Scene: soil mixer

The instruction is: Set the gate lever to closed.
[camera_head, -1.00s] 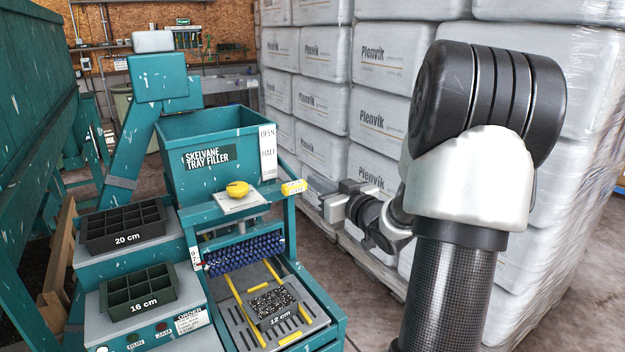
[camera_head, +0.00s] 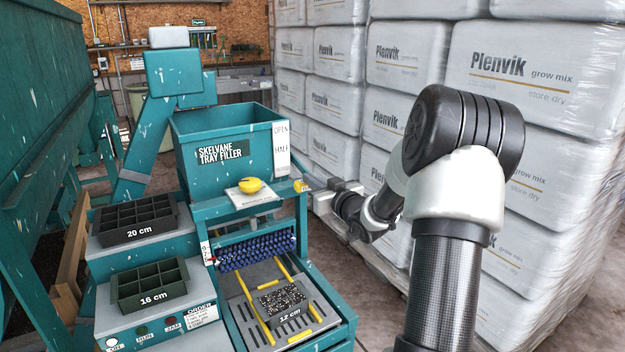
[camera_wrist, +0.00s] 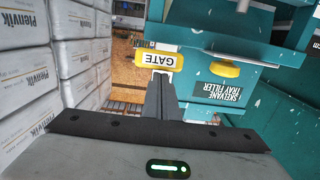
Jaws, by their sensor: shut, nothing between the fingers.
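The gate lever's yellow handle (camera_head: 302,185) is at the right front of the teal tray filler (camera_head: 222,155), below the HALF mark of the white scale (camera_head: 282,150). In the wrist view the handle (camera_wrist: 160,60) reads GATE upside down, just beyond my fingertips. My gripper (camera_head: 318,194) is to the right of the handle, shut and empty. Its closed fingers also show in the wrist view (camera_wrist: 161,80). They are at or very near the handle; I cannot tell whether they touch. No lettering below HALF is readable.
A yellow knob (camera_head: 251,186) sits on a pale plate at the filler's front. A soil-filled 12 cm tray (camera_head: 283,303) lies below the blue brush roller (camera_head: 256,251). Empty trays (camera_head: 137,222) stand at left.

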